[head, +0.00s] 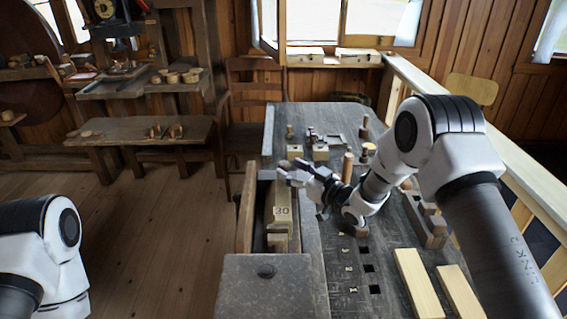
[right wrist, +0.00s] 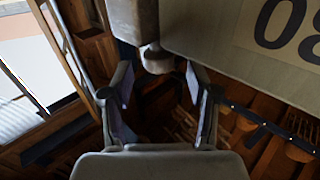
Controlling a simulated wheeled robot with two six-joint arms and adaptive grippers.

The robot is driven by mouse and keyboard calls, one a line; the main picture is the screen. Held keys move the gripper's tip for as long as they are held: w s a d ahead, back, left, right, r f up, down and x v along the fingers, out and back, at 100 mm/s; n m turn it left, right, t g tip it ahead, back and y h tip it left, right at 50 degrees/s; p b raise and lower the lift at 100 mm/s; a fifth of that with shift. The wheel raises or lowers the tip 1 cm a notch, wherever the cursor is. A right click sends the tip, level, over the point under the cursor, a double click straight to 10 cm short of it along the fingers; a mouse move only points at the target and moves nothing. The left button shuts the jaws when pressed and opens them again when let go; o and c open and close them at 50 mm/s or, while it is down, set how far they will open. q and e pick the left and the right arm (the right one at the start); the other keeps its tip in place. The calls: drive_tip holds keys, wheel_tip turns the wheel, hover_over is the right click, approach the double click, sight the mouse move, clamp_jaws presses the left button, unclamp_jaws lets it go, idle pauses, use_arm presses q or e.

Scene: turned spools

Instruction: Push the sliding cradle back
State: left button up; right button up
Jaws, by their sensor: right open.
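The sliding cradle appears to be the long pale wooden piece (head: 280,198) with a "30" label, lying in the slot along the bench's left side. In the right wrist view the labelled piece (right wrist: 225,45) fills the upper right, with its label cut off by the frame edge. My right gripper (head: 286,172) is open above the far end of this piece. In the right wrist view a grey rounded knob (right wrist: 157,60) shows near and between the open fingertips (right wrist: 159,78); I cannot tell whether they touch it. My left gripper is out of view.
The dark workbench (head: 335,290) carries several turned pieces and small blocks at the back. Two pale wooden bars (head: 418,284) lie at the front right. A chair (head: 255,95) stands behind the bench. Floor (head: 140,230) is open to the left.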

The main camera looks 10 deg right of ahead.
sight(289, 168)
drive_tip(key=x, duration=0.3)
drive_tip(key=shift+w+a+f, duration=0.1)
drive_tip(key=shift+w+f, duration=0.15)
drive_tip(key=shift+w, duration=0.1)
drive_tip(key=shift+s+r, duration=0.15)
clamp_jaws()
drive_tip(key=w+d+b, duration=0.2)
drive_tip(key=w+b, duration=0.3)
drive_tip(key=w, duration=0.6)
drive_tip(key=shift+w+d+b, duration=0.2)
drive_tip(key=shift+b, duration=0.2)
unclamp_jaws()
